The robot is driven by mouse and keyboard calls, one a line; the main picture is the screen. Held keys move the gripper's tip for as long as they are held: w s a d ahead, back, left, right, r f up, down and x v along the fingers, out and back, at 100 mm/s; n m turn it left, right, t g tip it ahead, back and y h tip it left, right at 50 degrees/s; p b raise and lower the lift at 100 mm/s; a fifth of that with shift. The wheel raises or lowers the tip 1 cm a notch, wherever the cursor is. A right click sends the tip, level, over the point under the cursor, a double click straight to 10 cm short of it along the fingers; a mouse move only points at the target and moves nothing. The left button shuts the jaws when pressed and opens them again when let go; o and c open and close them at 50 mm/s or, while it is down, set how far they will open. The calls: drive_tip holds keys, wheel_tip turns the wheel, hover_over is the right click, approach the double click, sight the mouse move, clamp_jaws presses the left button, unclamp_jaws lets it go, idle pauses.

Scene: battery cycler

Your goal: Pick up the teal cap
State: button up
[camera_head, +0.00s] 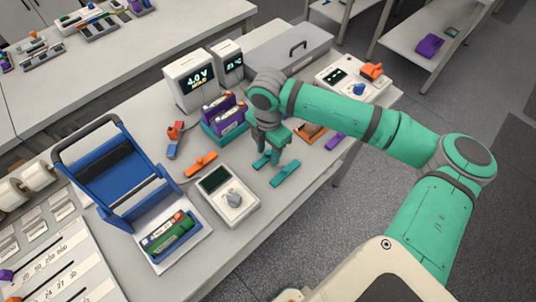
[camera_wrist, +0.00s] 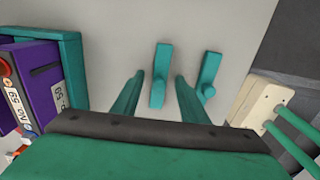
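Two teal caps, each a bar with a knob, lie on the grey bench. In the wrist view one cap (camera_wrist: 161,75) lies in line with the gap between my fingers, and the other cap (camera_wrist: 209,74) is just right of the right finger. In the head view one cap (camera_head: 285,173) lies clear on the bench, and the other (camera_head: 262,160) is partly hidden by my gripper (camera_head: 274,155). My gripper, also in the wrist view (camera_wrist: 159,76), is open, pointing down, with nothing held. I cannot tell whether the fingertips reach cap height.
Purple batteries (camera_head: 224,117) in a teal holder (camera_head: 206,131) stand close left of my gripper. An orange cap (camera_head: 201,164) and a white meter (camera_head: 230,194) lie nearby. A blue-framed device (camera_head: 120,165) stands left. The bench's front edge is close to the clear cap.

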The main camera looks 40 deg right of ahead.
sight(268, 151)
clamp_jaws()
drive_tip(key=shift+r, duration=0.45)
wheel_tip(268, 151, up, 2)
drive_tip(key=shift+r, duration=0.25)
drive_tip(key=s+a+r, duration=0.2)
drive_tip(key=s+r, duration=0.7)
drive_tip(key=s, duration=0.4)
drive_tip(key=shift+s+a+r, duration=0.25)
drive_tip(key=shift+s+r, duration=0.05)
drive_tip(key=shift+s, duration=0.05)
